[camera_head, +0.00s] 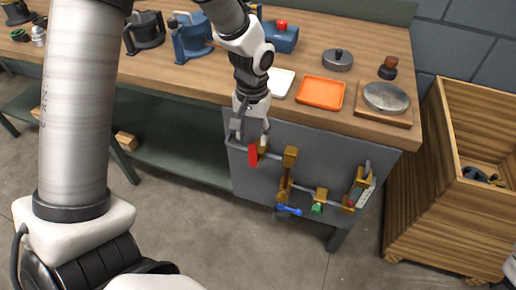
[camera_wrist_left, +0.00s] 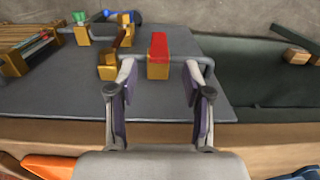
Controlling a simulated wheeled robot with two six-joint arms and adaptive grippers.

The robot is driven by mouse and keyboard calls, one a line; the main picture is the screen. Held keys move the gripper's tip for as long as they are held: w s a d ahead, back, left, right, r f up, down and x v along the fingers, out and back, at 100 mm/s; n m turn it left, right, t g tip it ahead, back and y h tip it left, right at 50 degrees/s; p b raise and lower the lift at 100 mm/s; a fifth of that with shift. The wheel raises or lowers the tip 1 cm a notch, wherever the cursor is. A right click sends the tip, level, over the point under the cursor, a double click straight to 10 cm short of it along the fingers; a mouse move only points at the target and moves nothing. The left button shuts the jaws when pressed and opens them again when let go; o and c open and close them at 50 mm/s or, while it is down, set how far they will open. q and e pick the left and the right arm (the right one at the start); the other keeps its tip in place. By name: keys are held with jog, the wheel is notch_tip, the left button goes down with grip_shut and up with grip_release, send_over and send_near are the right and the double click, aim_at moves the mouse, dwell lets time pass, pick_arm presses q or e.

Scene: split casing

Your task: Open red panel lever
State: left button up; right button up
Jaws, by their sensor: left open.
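The red lever (camera_head: 252,155) hangs on a brass valve body on the pipe of the grey panel (camera_head: 252,182) at the front of the workbench. In the left wrist view the red lever (camera_wrist_left: 158,46) lies on top of its brass body (camera_wrist_left: 158,70), between the fingertips and slightly beyond them. My left gripper (camera_head: 250,138) is just above the red lever, and in the wrist view (camera_wrist_left: 157,80) its fingers are spread with nothing held. I cannot tell whether a finger touches the lever. My right gripper is not in view.
A blue lever (camera_head: 289,210) and a green handle (camera_head: 317,208) are on the same panel, with brass fittings and pipe. An orange tray (camera_head: 321,92) and a round metal lid (camera_head: 386,97) rest on the bench. A wooden crate (camera_head: 438,190) stands at right.

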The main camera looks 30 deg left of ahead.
aim_at(253, 144)
pick_arm(q)
jog(key=shift+s+r, duration=0.1)
jog(key=shift+r, duration=0.3)
jog(key=f, duration=0.4)
jog(key=f+b, duration=0.1)
jog(key=f, duration=0.2)
jog(key=shift+w+f, duration=0.2)
jog(key=shift+f, duration=0.2)
grip_shut()
